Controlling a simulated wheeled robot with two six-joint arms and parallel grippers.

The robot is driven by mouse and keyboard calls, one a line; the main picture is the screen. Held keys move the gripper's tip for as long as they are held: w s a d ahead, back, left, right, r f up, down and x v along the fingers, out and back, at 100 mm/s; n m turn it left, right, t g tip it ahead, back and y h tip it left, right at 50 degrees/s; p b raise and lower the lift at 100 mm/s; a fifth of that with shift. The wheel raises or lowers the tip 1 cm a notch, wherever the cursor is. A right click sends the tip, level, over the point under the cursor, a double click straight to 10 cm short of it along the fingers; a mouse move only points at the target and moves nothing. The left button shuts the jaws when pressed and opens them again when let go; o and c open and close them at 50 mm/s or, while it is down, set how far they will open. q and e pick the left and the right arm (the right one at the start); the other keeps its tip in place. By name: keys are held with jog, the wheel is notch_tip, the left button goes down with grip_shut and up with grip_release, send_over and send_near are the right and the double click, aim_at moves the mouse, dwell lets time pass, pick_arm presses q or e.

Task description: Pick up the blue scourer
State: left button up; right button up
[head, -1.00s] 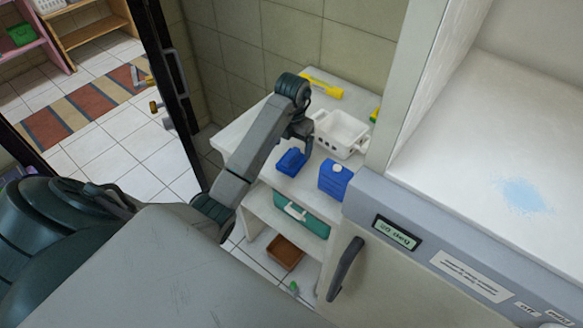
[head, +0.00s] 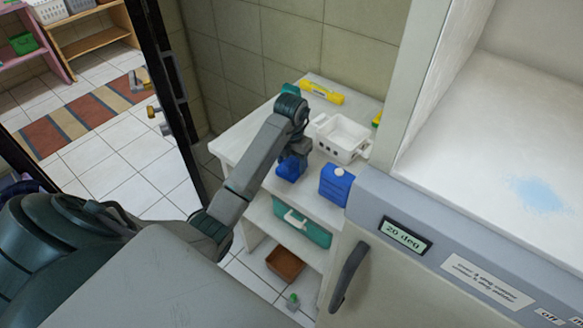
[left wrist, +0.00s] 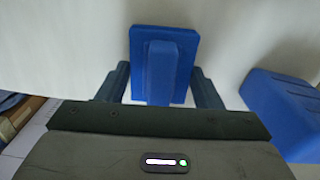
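The blue scourer (head: 287,171) lies on the white shelf unit's top, left of a blue container, partly hidden by my left gripper (head: 296,157). In the left wrist view the scourer (left wrist: 181,42) shows as a flat blue pad with a raised narrow handle in the middle. My left gripper (left wrist: 160,85) is open, with one finger on each side of the scourer. Gaps show between the fingers and the handle. I cannot tell whether the fingers touch the pad's edges. My right gripper is not in view.
A blue container (head: 335,186) with a white cap stands right of the scourer. A white basket (head: 342,138) and a yellow tool (head: 322,92) are behind. A teal case (head: 303,226) is on the shelf below. A grey cabinet (head: 400,275) stands at the right.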

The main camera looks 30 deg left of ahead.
aim_at(291, 159)
pick_arm(q)
jog(key=shift+c, duration=1.2)
jog(key=shift+r, duration=0.45)
notch_tip(291, 159, up, 3)
jog(key=p, duration=0.2)
jog(key=shift+p, duration=0.35)
jog(key=s, duration=0.1)
jog(key=p, duration=0.1)
jog(key=s, duration=0.1)
jog(key=shift+s+d+r+p, duration=0.1)
jog(key=shift+s+d+p, duration=0.15)
jog(key=shift+s+p, duration=0.15)
jog(key=s+d+p, duration=0.2)
jog(key=s+p, duration=0.1)
jog(key=s, duration=1)
jog(key=shift+d+r, duration=0.3)
jog(key=shift+r, duration=0.1)
